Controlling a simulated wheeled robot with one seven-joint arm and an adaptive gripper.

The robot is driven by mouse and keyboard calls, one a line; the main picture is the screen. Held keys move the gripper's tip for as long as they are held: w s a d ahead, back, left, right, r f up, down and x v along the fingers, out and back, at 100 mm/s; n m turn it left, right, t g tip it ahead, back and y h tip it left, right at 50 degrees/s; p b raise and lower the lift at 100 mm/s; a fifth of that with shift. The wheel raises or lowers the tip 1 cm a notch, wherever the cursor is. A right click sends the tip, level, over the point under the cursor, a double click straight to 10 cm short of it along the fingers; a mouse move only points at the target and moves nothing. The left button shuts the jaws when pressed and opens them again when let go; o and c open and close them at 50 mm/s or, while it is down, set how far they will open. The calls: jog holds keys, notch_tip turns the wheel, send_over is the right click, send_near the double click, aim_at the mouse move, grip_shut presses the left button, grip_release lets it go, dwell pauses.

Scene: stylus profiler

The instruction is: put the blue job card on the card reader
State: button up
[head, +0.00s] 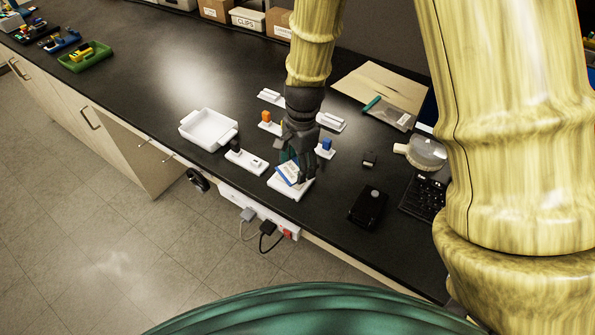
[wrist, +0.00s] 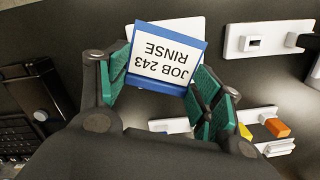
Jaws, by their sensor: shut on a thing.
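The blue job card (wrist: 165,55) has a white label reading "JOB 243 RINSE". In the wrist view it sits between the green finger pads of my gripper (wrist: 160,84), which is shut on it. In the head view the card (head: 291,172) is tilted below my gripper (head: 299,168), over a flat white block (head: 291,190) near the bench's front edge. This block looks like the card reader, but its markings cannot be read. The card hides part of the block, and I cannot tell whether they touch.
White fixtures surround the gripper, one with an orange block (head: 266,117), one with a blue block (head: 326,145). A white tray (head: 205,142) stands left. A black device (head: 368,207) and keyboard (head: 424,199) lie right.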

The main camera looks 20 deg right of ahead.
aim_at(296, 165)
jog(key=f, duration=0.1)
jog(key=w+f+b, duration=0.1)
jog(key=f, duration=0.1)
jog(key=shift+w+f+b, duration=0.25)
jog(key=shift+w+b, duration=0.1)
jog(key=shift+w, duration=0.05)
jog(key=shift+f+b, duration=0.2)
jog(key=shift+b, duration=0.1)
jog(key=shift+s+r, duration=0.3)
jog(key=shift+s, duration=0.25)
jog(key=shift+w+f, duration=0.15)
jog(key=o, duration=1)
jog(key=shift+w+f, duration=0.1)
jog(key=shift+w, duration=0.05)
jog(key=o, duration=0.4)
jog(key=shift+c, duration=0.2)
jog(key=shift+o, duration=0.3)
jog(key=shift+s, duration=0.2)
jog(key=shift+w, duration=0.1)
